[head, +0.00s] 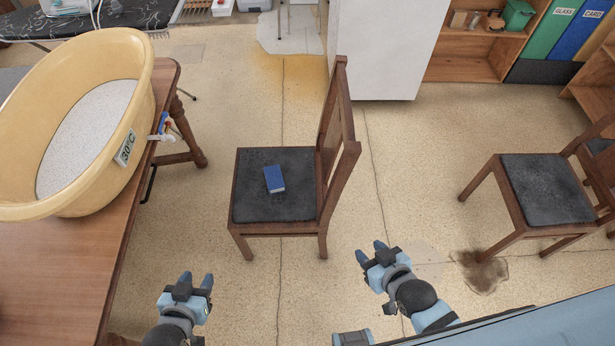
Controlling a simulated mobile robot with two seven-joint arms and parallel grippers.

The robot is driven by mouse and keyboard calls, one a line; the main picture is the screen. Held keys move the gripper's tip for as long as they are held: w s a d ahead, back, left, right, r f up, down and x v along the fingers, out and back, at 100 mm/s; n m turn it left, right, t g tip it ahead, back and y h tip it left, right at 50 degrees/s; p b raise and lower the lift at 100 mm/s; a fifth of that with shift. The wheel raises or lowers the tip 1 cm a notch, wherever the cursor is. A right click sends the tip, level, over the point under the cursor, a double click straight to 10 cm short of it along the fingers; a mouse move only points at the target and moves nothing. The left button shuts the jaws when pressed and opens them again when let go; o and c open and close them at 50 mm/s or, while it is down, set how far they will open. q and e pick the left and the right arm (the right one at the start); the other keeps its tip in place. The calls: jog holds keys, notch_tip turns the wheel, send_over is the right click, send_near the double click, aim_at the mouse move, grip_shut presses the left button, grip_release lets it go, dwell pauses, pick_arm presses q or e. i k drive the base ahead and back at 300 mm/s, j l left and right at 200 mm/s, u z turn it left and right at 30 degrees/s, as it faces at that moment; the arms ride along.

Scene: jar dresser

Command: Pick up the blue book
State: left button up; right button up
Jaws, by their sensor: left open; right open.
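The blue book (274,179) lies flat on the dark seat of a wooden chair (249,210) in the middle of the head view. My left gripper (196,281) is open and empty, below and to the left of the chair. My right gripper (370,252) is open and empty, below and to the right of the chair. Both grippers are apart from the book and the chair. The book is fully in view, with nothing over it.
A wooden table (60,270) with a large yellow tub (140,110) stands at the left. A second chair (547,190) is at the right. A white cabinet (385,50) and wooden shelves (465,68) stand at the back. The floor around the middle chair is mostly clear.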

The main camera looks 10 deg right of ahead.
aim_at(274, 179)
jog(key=i+j+u, duration=0.45)
jog(key=u, duration=0.3)
jog(key=i, duration=0.05)
